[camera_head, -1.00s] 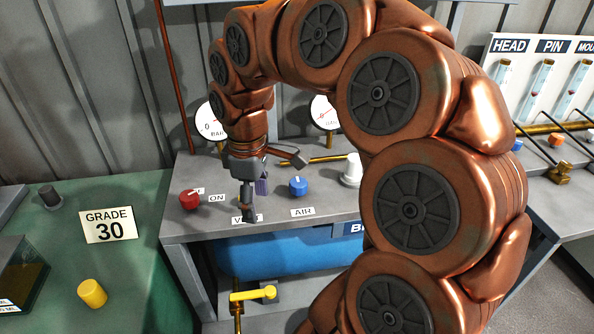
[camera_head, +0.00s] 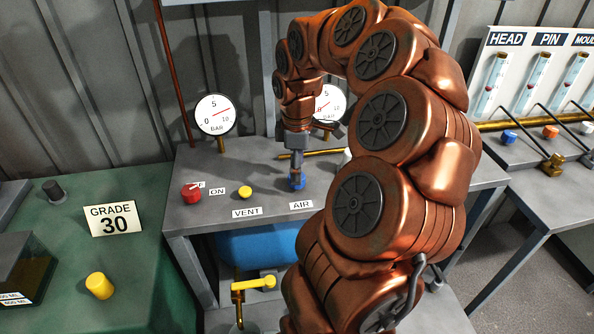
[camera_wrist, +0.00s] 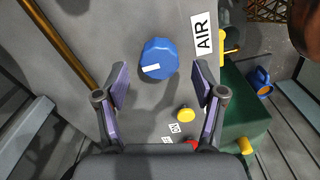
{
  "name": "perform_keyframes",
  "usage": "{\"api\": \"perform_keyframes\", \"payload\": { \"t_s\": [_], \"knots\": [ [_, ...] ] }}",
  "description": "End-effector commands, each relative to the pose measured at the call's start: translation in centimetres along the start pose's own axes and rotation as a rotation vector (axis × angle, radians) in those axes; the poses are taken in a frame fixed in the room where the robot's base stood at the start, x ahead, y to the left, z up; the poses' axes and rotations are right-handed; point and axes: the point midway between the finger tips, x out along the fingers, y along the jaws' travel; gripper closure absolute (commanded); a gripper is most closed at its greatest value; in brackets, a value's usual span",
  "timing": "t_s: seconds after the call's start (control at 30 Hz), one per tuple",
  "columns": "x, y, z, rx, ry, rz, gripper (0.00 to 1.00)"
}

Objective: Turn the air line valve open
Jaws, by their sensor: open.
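The blue air valve knob (camera_head: 297,185) stands on the grey bench top behind the AIR label (camera_head: 301,205). In the wrist view the knob (camera_wrist: 159,55) is faceted, with a short white mark on its face, and the AIR label (camera_wrist: 202,36) lies beside it. My gripper (camera_head: 296,172) points down over the knob and partly hides it in the head view. In the wrist view my gripper (camera_wrist: 161,82) is open, one purple-padded finger on each side of the knob's line, with gaps showing. Whether the fingertips reach down around the knob I cannot tell.
A red knob (camera_head: 191,193) and a yellow button (camera_head: 245,192) with a VENT label sit left on the same bench. Two gauges (camera_head: 215,115) stand behind. A brass pipe (camera_wrist: 60,45) runs near the gripper. A yellow-handled valve (camera_head: 254,283) is below the bench front.

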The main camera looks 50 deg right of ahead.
Motion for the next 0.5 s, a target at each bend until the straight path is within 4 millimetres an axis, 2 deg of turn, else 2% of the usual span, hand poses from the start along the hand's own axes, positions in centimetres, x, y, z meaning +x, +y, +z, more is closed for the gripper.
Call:
{"api": "perform_keyframes", "payload": {
  "t_s": [0.2,0.5],
  "knots": [
    [1.7,0.1,0.1,0.002,-0.001,0.001,0.31],
    [2.1,0.1,0.0,0.001,0.0,0.002,0.31]
  ]
}}
